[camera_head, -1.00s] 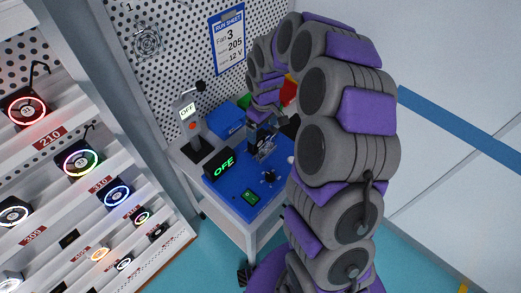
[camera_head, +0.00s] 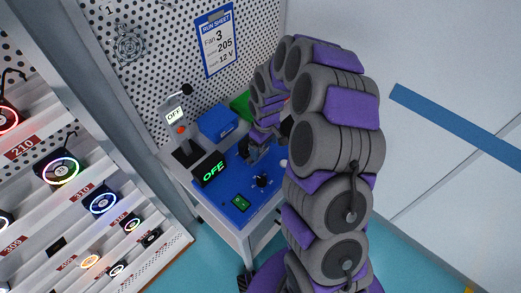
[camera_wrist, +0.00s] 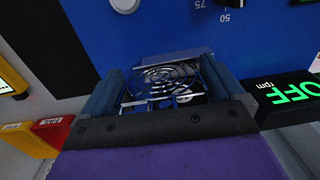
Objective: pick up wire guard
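A silver wire guard with concentric rings (camera_wrist: 165,78) lies between the fingers of my gripper in the wrist view, in front of a dark square body. I cannot tell whether the rings are fixed to that body or whether the fingers press on it. My gripper (camera_head: 252,152) is low over the blue top of the tester, beside the OFF rpm display. Its fingers stand apart on either side of the rings in the wrist view (camera_wrist: 165,92). A second ringed wire guard shape (camera_head: 129,45) hangs on the pegboard, upper left.
The blue tester top (camera_head: 232,188) carries a black display box (camera_head: 209,169), a knob and a green switch. A blue bin (camera_head: 217,121) stands behind. A fan shelf (camera_head: 95,225) fills the left. Red and yellow bins show in the wrist view (camera_wrist: 50,128).

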